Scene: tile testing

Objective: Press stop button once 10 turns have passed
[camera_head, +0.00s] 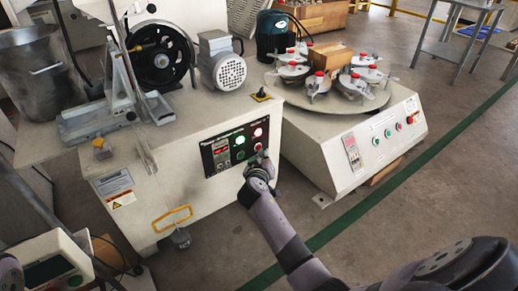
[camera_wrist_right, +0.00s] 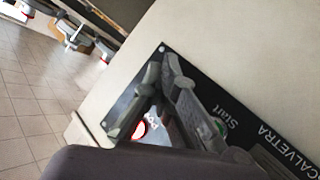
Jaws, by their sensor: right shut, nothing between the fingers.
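A cream testing machine (camera_head: 120,180) stands at the left. Its dark control panel (camera_head: 212,171) carries a small display (camera_head: 221,150), green buttons (camera_head: 240,140) and a lit red button (camera_head: 258,132). My right gripper (camera_head: 262,157) is shut and empty at the panel's right part, near the red buttons. In the right wrist view its fingers (camera_wrist_right: 165,65) lie over the panel. A red button (camera_wrist_right: 139,130) shows beside the fingers, and a green button (camera_wrist_right: 219,126) by the label "Start" is partly hidden. I cannot tell whether a fingertip touches a button. The turn count is too small to read.
A second machine with a round turntable (camera_head: 330,104) holding several red-topped pieces stands to the right. It has its own panel with buttons (camera_head: 388,133). Open floor with a green stripe (camera_head: 350,230) lies at the right.

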